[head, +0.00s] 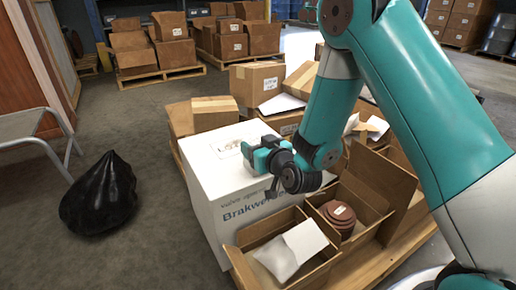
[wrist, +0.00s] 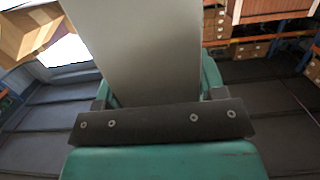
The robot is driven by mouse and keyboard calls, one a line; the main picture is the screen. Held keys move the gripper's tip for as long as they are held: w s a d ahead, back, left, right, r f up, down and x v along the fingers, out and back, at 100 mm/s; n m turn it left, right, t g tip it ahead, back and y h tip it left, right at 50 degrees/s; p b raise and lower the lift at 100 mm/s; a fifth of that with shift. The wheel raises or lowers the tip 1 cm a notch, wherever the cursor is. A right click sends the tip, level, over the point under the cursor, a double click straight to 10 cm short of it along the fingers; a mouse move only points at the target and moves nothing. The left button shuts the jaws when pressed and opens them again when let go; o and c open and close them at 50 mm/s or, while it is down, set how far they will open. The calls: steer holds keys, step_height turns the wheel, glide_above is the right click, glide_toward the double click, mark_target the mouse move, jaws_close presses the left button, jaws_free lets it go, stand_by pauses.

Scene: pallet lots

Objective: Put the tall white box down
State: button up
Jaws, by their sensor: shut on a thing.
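The tall white box (head: 215,205) stands upright in the middle of the head view, with printed lettering on its front and a label on top. My gripper (head: 268,158) is at the box's upper right edge and is shut on it. In the wrist view the box shows as a plain pale grey panel (wrist: 150,50) between the teal fingers of my gripper (wrist: 158,90). The box's lower right part is hidden by an open carton, so I cannot tell what its base rests on.
A wooden pallet (head: 392,252) carries open cartons, one with a white packet (head: 291,250) and one with a brown round item (head: 338,218). A black bag (head: 99,195) and a grey metal stand (head: 30,125) are at left. Grey floor (head: 150,255) between bag and box is clear.

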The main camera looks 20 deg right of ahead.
steer(key=shift+f, duration=0.15)
steer(key=o, duration=1.2)
